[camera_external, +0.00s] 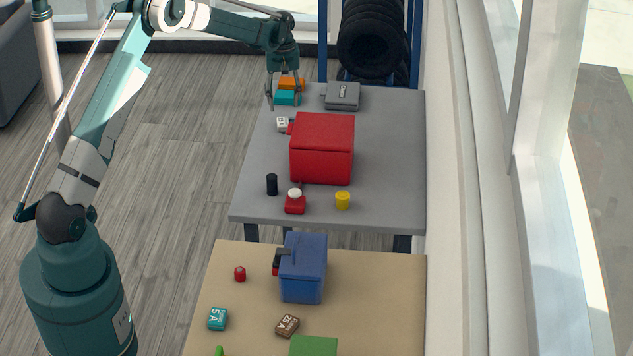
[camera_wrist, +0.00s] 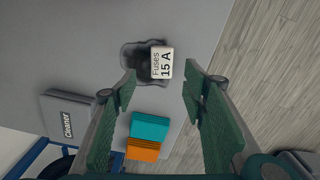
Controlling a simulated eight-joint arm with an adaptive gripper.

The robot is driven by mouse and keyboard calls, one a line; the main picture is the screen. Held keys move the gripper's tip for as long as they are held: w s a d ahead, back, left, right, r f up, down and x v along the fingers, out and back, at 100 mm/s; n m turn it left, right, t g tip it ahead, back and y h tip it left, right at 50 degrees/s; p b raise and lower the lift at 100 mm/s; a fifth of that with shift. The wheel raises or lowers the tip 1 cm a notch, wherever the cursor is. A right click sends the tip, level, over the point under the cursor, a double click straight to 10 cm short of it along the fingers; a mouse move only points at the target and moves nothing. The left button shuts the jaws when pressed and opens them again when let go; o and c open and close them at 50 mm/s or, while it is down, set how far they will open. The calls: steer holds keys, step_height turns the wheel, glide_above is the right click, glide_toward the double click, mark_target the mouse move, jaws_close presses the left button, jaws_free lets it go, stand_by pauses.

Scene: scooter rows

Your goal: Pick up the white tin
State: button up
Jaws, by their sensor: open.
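The white tin (camera_external: 282,125) lies on the grey table near its left edge, left of the large red box. In the wrist view the white tin (camera_wrist: 162,63) is labelled "Fuses 15 A" and shows just beyond the fingertips, between their lines. My gripper (camera_external: 285,103) is over the far left part of the table, farther back than the tin. It also shows in the wrist view (camera_wrist: 160,75), with its two green fingers apart and nothing between their tips.
A teal box (camera_wrist: 149,127) and an orange box (camera_wrist: 142,149) sit close by. A grey "Cleaner" case (camera_external: 342,96) lies to their right in the external view. The tall red box (camera_external: 322,150) stands beside the tin. A dark patch surrounds part of the tin.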

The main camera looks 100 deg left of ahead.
mark_target(283, 121)
steer(key=shift+s+f, duration=0.1)
steer(key=shift+f, duration=0.05)
steer(key=shift+f, duration=1.25)
steer(key=shift+s+d+f, duration=0.1)
steer(key=shift+d+f, duration=0.05)
steer(key=shift+f, duration=2.45)
steer(key=shift+c, duration=0.5)
steer(key=c, duration=0.9)
